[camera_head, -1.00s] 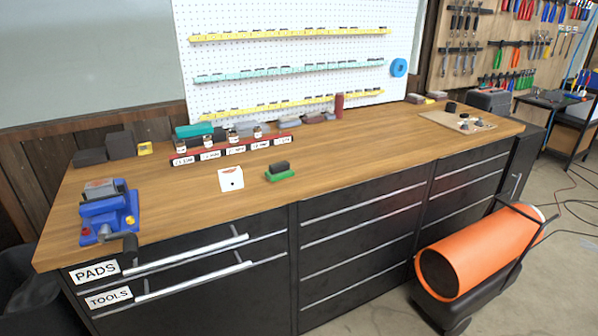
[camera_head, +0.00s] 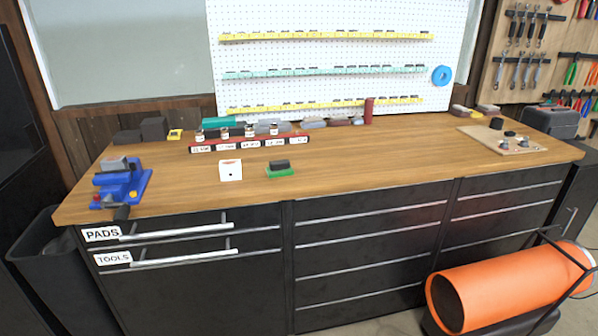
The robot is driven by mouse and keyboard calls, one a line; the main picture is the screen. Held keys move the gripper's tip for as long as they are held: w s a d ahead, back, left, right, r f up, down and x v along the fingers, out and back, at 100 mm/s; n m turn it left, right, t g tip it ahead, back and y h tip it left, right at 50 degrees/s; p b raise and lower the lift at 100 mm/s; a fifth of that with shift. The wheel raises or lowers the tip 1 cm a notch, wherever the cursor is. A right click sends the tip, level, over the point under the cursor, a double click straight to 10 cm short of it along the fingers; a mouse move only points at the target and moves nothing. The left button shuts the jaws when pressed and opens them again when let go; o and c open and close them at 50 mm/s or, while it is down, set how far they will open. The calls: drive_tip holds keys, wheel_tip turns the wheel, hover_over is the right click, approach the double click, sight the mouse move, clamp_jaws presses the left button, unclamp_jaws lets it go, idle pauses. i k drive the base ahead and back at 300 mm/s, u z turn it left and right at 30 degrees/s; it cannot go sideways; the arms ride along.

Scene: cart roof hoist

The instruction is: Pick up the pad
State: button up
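No single object is marked as the pad. A dark grey block (camera_head: 279,164) lies on a green base (camera_head: 283,173) near the bench's front edge, which may be the pad. A drawer at the left front carries a label reading PADS (camera_head: 102,234), and the drawer is shut. Below it is a shut drawer labelled TOOLS (camera_head: 113,258). My gripper is not in view.
The wooden bench top (camera_head: 380,160) is mostly clear in the middle. A blue vise (camera_head: 121,184) sits at the left end. A red rack (camera_head: 250,143) with small jars stands behind. An orange cylindrical heater (camera_head: 510,287) stands on the floor at right. A black bin (camera_head: 45,245) is at left.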

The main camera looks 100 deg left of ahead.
sight(278, 168)
drive_tip(key=i, duration=0.55)
drive_tip(key=u, duration=4.45)
drive_tip(key=i, duration=0.1)
drive_tip(key=z, duration=2.35)
drive_tip(key=k, duration=0.35)
drive_tip(key=u, duration=2.55)
